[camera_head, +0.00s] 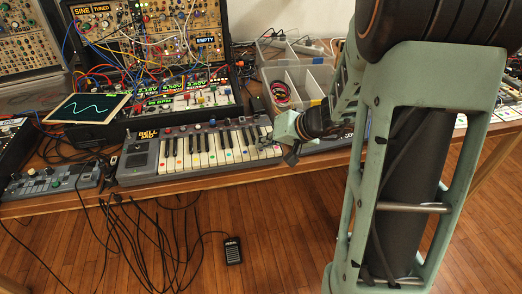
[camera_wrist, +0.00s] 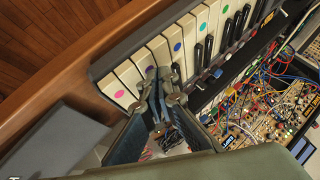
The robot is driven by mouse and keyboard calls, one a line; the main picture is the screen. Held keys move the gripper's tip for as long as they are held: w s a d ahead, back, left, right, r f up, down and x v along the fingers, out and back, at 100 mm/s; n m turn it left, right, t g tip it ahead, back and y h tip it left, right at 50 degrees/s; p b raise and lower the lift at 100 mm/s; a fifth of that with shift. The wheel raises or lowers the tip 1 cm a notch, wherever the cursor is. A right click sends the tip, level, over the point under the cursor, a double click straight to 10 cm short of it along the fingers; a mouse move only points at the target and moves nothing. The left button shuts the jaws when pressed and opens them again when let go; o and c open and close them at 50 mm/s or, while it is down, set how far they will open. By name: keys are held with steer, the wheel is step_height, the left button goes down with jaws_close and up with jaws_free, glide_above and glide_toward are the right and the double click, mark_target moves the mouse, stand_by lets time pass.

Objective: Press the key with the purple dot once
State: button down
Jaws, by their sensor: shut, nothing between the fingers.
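The keyboard (camera_head: 150,178) lies along the table's front edge in the head view. Its white keys carry coloured dots. In the head view my gripper (camera_head: 291,157) is at the keyboard's right end, and the purple dot cannot be made out there.
Modular synth racks with patch cables (camera_head: 150,45) stand behind the keyboard. A small tilted screen (camera_head: 100,106) stands at left, and a clear divided bin (camera_head: 300,80) stands behind my gripper. A pedal (camera_head: 232,251) and loose cables are on the floor in front.

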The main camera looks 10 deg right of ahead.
mark_target(263, 151)
steer(key=shift+f+b, duration=0.35)
steer(key=shift+b, duration=0.2)
stand_by(0.4)
steer(key=shift+r, duration=0.1)
steer(key=shift+r+p, duration=0.45)
steer(key=shift+r, duration=0.4)
steer(key=shift+r+p, duration=1.4)
steer(key=shift+r, duration=1.15)
